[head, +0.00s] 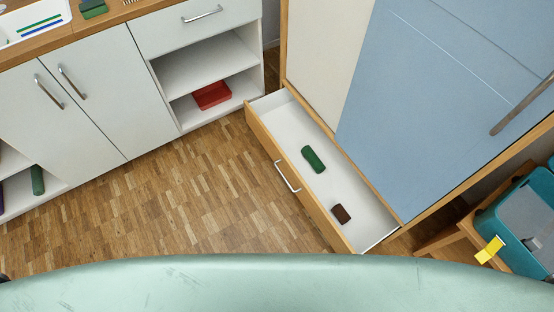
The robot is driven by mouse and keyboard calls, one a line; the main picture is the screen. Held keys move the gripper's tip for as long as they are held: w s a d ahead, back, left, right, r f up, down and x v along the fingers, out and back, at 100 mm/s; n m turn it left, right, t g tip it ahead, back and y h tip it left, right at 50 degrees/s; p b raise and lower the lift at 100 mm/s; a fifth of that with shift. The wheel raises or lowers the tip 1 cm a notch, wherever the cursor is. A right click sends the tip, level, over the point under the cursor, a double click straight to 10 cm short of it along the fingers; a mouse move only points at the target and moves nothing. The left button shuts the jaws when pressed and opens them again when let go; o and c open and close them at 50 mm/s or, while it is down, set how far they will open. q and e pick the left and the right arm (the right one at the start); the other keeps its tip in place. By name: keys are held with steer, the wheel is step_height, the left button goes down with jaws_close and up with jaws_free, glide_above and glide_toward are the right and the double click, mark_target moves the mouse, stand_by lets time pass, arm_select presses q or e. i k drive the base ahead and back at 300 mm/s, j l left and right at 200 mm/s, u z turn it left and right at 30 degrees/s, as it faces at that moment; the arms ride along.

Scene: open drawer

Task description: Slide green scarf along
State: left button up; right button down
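A dark green rolled item, which looks like the green scarf (313,159), lies in the open drawer (287,105) on its white floor, near the middle. A small dark brown item (341,213) lies in the same drawer, nearer its right end and apart from the green one. The drawer is pulled out from under the blue-doored cabinet and has a metal handle (287,176) on its wooden front. Neither of my grippers can be made out in the head view.
A white cabinet (92,105) with open shelves stands at the left. A red box (212,95) and another green item (37,180) are on its shelves. A teal bin (510,225) with a yellow tag (490,249) stands at the right. The wooden floor (205,205) before the drawer is clear.

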mark_target(316, 163)
steer(key=i, duration=0.85)
